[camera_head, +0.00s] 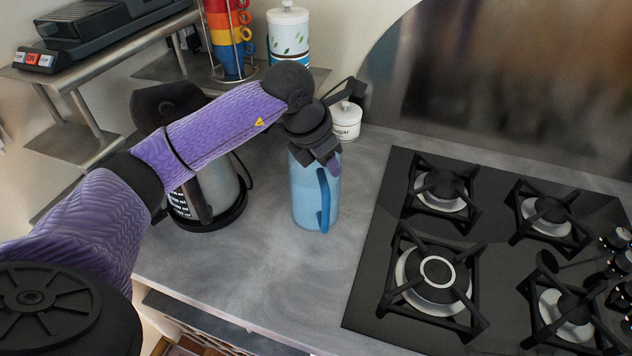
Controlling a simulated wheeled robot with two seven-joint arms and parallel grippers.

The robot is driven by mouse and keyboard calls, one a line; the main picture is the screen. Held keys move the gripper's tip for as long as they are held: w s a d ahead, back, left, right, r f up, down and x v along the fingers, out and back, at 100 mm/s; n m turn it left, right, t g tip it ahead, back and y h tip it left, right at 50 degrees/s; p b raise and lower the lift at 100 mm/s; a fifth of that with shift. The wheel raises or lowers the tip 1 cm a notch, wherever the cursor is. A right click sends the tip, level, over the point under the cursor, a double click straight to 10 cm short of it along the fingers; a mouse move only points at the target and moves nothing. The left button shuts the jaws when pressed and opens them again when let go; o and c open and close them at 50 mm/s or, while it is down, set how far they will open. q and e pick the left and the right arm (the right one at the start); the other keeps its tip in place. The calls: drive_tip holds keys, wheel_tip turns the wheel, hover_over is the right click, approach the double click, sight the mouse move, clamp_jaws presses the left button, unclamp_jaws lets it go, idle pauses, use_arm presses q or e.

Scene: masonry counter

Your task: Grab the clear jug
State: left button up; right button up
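The clear jug (303,196) stands upright on the grey counter, left of the stove. It looks pale blue and see-through, with a darker blue handle (324,200) facing the front right. My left arm reaches in from the left, and my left gripper (328,163) points down at the jug's top rim. The gripper hides part of the rim. I cannot tell whether its fingers touch the jug or how far apart they are. My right gripper is not in view.
A kettle (222,190) stands left of the jug, partly behind my arm. A white sugar jar (346,121) is behind it. A black gas stove (378,270) fills the right. A mug rack (230,40) and canister (289,35) stand at the back. Counter in front is clear.

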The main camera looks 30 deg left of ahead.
use_arm(q)
clamp_jaws()
